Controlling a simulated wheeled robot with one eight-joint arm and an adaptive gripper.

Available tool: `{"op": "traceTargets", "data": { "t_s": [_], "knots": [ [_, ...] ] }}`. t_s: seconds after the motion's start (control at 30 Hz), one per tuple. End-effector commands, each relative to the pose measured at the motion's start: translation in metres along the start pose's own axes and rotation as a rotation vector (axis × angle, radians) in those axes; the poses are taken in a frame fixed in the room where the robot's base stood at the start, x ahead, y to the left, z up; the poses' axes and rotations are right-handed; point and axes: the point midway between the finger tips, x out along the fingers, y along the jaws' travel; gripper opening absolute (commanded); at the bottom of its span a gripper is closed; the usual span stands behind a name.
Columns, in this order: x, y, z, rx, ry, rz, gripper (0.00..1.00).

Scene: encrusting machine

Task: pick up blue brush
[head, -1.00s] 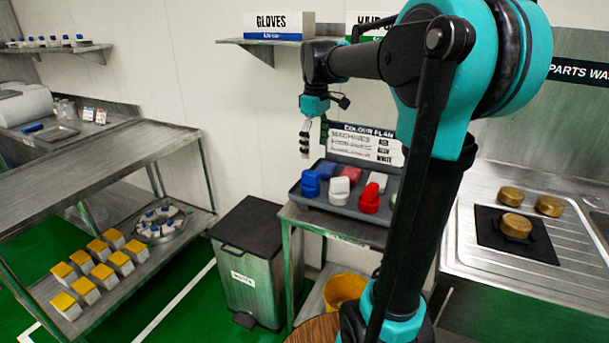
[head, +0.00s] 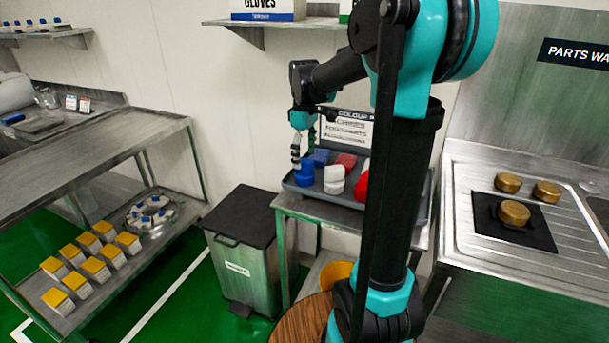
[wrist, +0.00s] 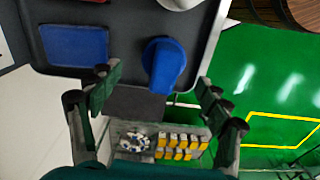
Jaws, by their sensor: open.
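A rounded blue item that looks like the blue brush (head: 304,174) stands at the front left of the dark tray (head: 335,197). In the wrist view this blue brush (wrist: 163,66) shows upper middle, between and beyond the fingertips. A flat blue rectangular piece (wrist: 75,45) lies left of it in the tray. It shows behind the brush in the head view (head: 320,157). My gripper (head: 296,157) is open and empty, just above the brush at the tray's left side. In the wrist view its fingers (wrist: 157,85) are spread wide. Contact with the brush cannot be told.
White (head: 334,179) and red (head: 362,186) items share the tray, partly behind my arm. A sign (head: 345,130) stands behind it. A bin (head: 243,250) stands left of the tray's table. A wall shelf (head: 275,23) hangs above. Brass parts (head: 514,212) lie on the right counter.

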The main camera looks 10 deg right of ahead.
Motion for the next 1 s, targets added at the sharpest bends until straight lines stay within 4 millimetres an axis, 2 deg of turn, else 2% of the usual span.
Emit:
{"op": "traceTargets", "data": {
  "t_s": [0.17,0.5,0.8,0.87,1.0],
  "knots": [
    [0.010,-0.001,0.000,0.000,0.000,0.000,0.78],
    [0.052,-0.004,0.003,0.000,0.000,0.000,0.78],
    [0.057,-0.005,0.003,0.000,0.000,0.000,0.78],
    [0.057,-0.005,0.003,0.000,0.000,0.000,0.73],
    [0.057,-0.005,0.003,0.000,0.000,0.000,0.55]
  ]
}}
